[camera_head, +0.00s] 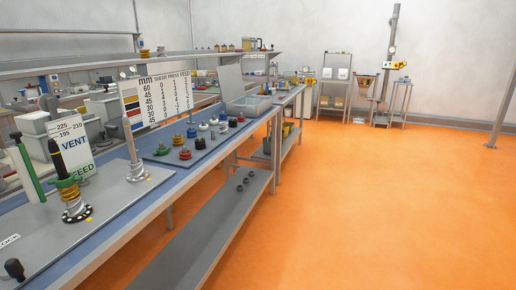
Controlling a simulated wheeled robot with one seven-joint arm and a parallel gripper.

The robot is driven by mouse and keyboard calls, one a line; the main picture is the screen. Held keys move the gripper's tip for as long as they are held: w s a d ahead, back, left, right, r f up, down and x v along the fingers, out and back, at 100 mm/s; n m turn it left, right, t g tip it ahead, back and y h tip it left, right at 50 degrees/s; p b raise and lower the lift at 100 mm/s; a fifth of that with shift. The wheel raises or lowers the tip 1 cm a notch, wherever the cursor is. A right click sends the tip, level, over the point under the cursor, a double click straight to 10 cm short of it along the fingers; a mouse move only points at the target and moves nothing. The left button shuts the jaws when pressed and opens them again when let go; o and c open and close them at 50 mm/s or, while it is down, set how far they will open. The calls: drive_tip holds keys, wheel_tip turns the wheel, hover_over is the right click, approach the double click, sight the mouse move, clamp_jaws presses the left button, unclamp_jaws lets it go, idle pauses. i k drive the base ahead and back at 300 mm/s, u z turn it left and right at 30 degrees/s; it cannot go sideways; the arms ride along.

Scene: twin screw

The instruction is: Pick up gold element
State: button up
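Several small coloured screw elements stand on a grey-blue mat (160,157) on the workbench, among them a red one (185,153), a dark blue one (200,143) and a black one (191,132). A gold-olive element (68,192) is around the upright shaft at the left, above silver and black parts. Gold-coloured pieces (145,53) also sit on the upper shelf. My gripper is not in view.
A post with a chart board (160,98) stands between the left shaft and the coloured elements. A grey bin (247,105) is behind them. A lower shelf (205,232) runs under the bench. The orange floor (380,210) at right is clear.

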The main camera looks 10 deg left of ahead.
sight(177, 141)
drive_tip(key=z, duration=0.1)
drive_tip(key=i, duration=1.15)
drive_tip(key=u, duration=0.35)
drive_tip(key=i, duration=1.15)
drive_tip(key=u, duration=1.25)
drive_tip(key=i, duration=1.1)
drive_tip(key=u, duration=0.6)
